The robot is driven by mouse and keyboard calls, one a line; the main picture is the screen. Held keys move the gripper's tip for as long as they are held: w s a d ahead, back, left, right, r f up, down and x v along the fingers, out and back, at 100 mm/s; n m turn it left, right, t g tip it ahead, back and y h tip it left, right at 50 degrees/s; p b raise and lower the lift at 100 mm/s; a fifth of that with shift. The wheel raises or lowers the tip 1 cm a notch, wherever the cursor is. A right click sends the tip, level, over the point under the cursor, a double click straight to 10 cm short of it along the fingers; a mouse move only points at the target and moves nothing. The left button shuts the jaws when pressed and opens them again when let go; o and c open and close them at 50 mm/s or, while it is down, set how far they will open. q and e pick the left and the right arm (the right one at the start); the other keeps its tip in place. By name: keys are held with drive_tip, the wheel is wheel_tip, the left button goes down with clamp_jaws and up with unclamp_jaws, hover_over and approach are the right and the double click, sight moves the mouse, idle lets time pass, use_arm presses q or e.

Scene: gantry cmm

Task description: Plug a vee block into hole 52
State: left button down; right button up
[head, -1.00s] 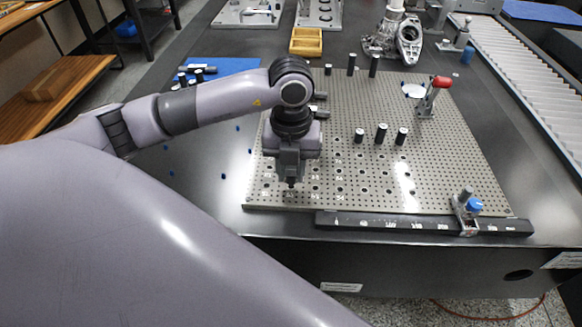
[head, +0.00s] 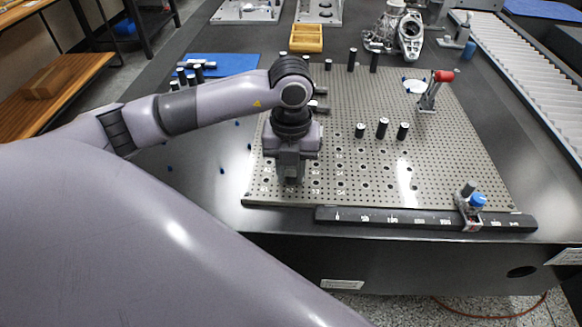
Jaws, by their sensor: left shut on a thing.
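My left gripper (head: 290,180) points straight down at the front left part of the perforated metal plate (head: 460,180), among the larger numbered holes. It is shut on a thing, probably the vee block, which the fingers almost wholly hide. The fingertips are at or just above the plate surface; I cannot tell whether the held piece is in a hole. The numbers beside the holes are too small to read surely, and the hole under the gripper is covered. My right gripper is out of view.
Several dark upright pins (head: 382,128) stand on the plate right of my gripper and at its back. A red-handled clamp (head: 432,88) stands at the right. A black scale bar (head: 350,217) with a blue-knobbed slider (head: 474,204) runs along the front edge. A yellow tray (head: 306,38) lies behind.

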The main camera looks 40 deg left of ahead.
sight(291, 170)
use_arm(q)
drive_tip(key=c, duration=0.8)
unclamp_jaws()
drive_tip(key=shift+r+p, duration=0.5)
drive_tip(key=shift+r, duration=3.1)
